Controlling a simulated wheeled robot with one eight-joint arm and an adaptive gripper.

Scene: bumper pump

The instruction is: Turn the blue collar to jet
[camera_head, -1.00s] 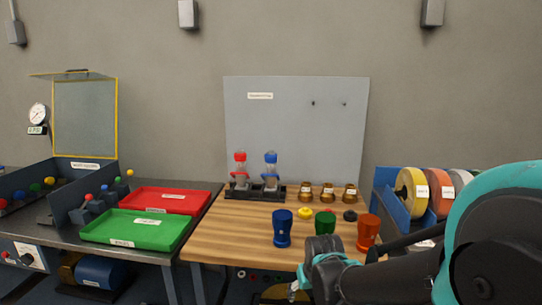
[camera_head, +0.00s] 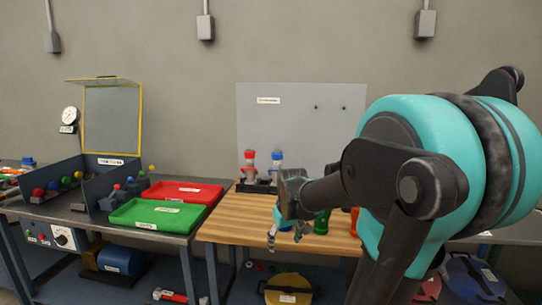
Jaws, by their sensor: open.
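The pump bottle with the blue top (camera_head: 277,160) stands upright in the dark rack at the back of the wooden table, right of the red-topped bottle (camera_head: 249,161). The blue collar's marking is too small to read. My gripper (camera_head: 285,236) is open and empty, pointing down over the front of the wooden table, nearer to me than the bottles and apart from them. It hides most of the blue cup. My arm covers the right side of the table.
A green cup (camera_head: 322,222) and part of an orange cup (camera_head: 355,220) show by my arm. A grey board (camera_head: 300,115) stands behind. Red (camera_head: 184,190) and green (camera_head: 157,215) trays lie on the left bench. Bare wood (camera_head: 235,215) lies left of my gripper.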

